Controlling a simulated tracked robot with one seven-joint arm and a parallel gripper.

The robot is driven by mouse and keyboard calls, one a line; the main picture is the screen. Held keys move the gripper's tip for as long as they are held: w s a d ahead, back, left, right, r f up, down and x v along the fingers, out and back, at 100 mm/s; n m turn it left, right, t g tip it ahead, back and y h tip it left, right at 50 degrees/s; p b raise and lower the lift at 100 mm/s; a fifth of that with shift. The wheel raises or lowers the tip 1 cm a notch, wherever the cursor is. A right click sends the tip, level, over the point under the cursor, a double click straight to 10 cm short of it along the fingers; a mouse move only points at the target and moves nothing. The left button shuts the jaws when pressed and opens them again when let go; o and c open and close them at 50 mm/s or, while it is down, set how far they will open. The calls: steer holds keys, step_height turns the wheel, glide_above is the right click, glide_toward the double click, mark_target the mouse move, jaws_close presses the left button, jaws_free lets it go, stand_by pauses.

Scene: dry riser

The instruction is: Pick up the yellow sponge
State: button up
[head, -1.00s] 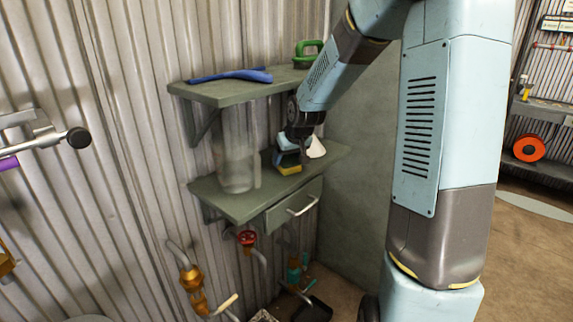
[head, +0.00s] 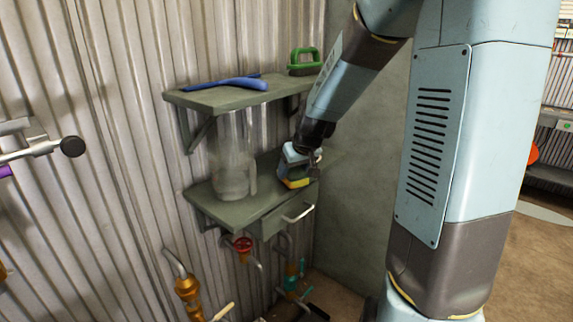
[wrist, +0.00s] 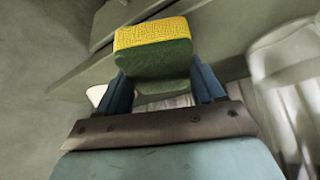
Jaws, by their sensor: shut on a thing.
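The yellow sponge (wrist: 152,48) has a yellow face and a green side, and it sits between the two blue fingers of my gripper (wrist: 160,80) in the wrist view. My gripper is shut on it. In the head view my gripper (head: 298,170) is over the right part of the lower shelf (head: 240,207), and the sponge's yellow lower edge (head: 298,183) shows beneath it. I cannot tell for sure whether the sponge touches the shelf or is just above it.
A clear pitcher (head: 232,165) stands on the lower shelf, left of my gripper. A drawer with a metal handle (head: 298,213) is under the lower shelf. Valves and pipes (head: 190,288) are below.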

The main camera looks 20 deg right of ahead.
steer(key=s+d, duration=0.2)
steer(key=s, duration=0.9)
steer(key=o, duration=0.6)
steer(key=shift+c, duration=0.2)
steer(key=c, duration=0.4)
